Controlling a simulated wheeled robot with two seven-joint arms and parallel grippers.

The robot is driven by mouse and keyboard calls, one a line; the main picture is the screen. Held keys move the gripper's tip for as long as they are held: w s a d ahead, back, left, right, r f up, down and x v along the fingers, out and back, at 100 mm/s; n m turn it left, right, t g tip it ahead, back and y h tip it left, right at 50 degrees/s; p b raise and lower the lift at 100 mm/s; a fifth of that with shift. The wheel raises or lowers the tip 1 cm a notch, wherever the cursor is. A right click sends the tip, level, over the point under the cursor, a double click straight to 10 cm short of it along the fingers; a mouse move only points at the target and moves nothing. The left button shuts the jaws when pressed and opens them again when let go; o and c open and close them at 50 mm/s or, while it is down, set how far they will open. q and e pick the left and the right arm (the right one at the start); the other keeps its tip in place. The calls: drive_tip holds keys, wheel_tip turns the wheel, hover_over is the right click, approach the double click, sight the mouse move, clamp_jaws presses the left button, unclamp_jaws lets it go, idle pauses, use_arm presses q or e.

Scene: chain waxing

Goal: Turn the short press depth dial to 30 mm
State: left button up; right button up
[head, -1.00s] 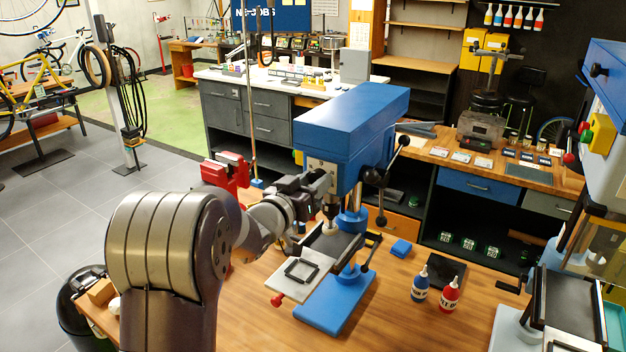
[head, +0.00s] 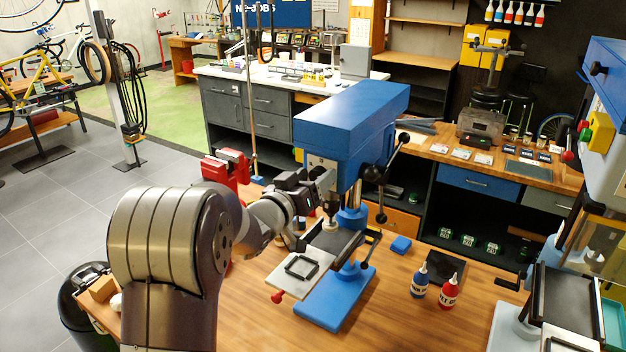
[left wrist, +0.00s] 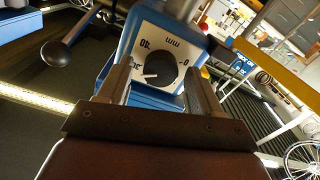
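The blue drill press (head: 350,118) stands on the wooden bench in the head view. The depth dial (left wrist: 158,68) is a round black knob on a white plate in the left wrist view. The plate is seen turned over and carries an "mm" mark, a 0 at the right and larger numbers at the left. A white pointer mark shows at the knob's lower left. My left gripper (left wrist: 158,78) is open, one finger on each side of the knob, with gaps showing. In the head view my left gripper (head: 326,186) is close to the press head. My right gripper is not in view.
A lever with black balls (head: 391,172) is on the press's right side. A red vise (head: 228,168) stands left of the press. A blue bottle (head: 420,281) and a red bottle (head: 449,292) stand at the right on the bench. The front of the bench is clear.

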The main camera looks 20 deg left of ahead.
use_arm(q)
drive_tip(key=shift+s+f, duration=0.1)
drive_tip(key=shift+f, duration=0.05)
drive_tip(key=shift+s+f+b, duration=0.1)
drive_tip(key=shift+s+b, duration=0.25)
drive_tip(key=s+a+b, duration=0.1)
drive_tip(key=s+b, duration=0.2)
drive_tip(key=s, duration=0.8)
drive_tip(key=shift+s+a+b, duration=0.35)
drive_tip(key=shift+r, duration=0.2)
